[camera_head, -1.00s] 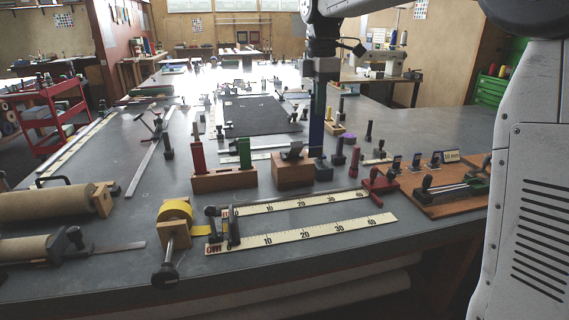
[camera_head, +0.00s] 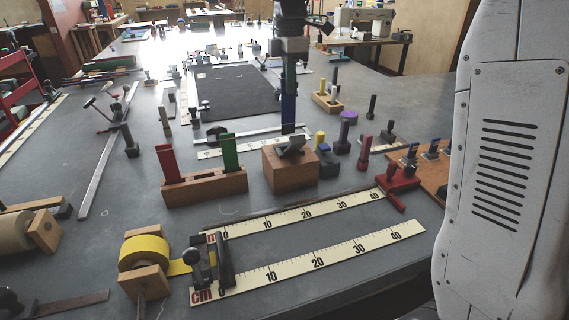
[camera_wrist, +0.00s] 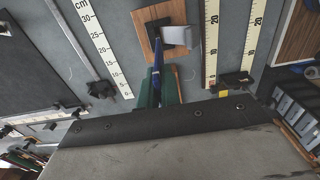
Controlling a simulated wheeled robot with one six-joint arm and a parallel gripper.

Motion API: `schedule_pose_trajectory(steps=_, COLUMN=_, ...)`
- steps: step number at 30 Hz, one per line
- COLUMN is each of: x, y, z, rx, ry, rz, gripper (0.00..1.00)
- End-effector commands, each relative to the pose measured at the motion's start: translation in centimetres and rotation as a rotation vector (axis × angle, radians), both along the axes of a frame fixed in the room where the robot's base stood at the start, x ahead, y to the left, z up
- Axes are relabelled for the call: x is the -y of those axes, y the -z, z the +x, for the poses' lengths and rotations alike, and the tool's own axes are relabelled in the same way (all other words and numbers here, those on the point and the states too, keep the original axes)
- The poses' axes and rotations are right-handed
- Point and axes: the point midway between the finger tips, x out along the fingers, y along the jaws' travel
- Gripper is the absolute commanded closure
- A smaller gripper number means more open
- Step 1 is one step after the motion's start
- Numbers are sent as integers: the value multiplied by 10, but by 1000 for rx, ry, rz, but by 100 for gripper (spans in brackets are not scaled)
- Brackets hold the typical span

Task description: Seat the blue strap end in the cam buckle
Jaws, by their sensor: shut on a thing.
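My gripper (camera_head: 289,86) points down over the bench and is shut on the blue strap (camera_head: 288,113), which hangs upright below the fingers. The cam buckle (camera_head: 291,146) is a grey metal piece with a tilted lever on a wooden block (camera_head: 286,172). In the head view the strap's lower end meets the buckle's back edge. In the wrist view the blue strap (camera_wrist: 157,57) reaches over the wooden block (camera_wrist: 143,36), beside the grey lever (camera_wrist: 181,36). Whether its end is inside the buckle or only above or behind it, I cannot tell.
A wooden rack (camera_head: 205,188) with red (camera_head: 168,162) and green (camera_head: 229,153) strips stands left of the block. A dark block with a yellow knob (camera_head: 320,139) stands close right. Rulers (camera_head: 310,261) and a yellow tape roll (camera_head: 145,252) lie in front. A dark mat (camera_head: 236,95) lies behind.

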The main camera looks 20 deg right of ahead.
Motion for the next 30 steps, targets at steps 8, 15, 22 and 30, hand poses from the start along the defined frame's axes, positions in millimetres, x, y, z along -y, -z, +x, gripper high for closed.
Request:
schedule_pose_trajectory(steps=8, x=2, y=39, z=-1, rx=-4, ry=3, rz=0, gripper=100)
schedule_pose_trajectory(steps=15, x=3, y=77, z=-1, rx=-2, ry=4, rz=0, gripper=100)
schedule_pose_trajectory(steps=22, x=3, y=98, z=-1, rx=-2, ry=4, rz=0, gripper=100)
schedule_pose_trajectory(steps=30, x=3, y=118, z=-1, rx=0, ry=3, rz=0, gripper=100)
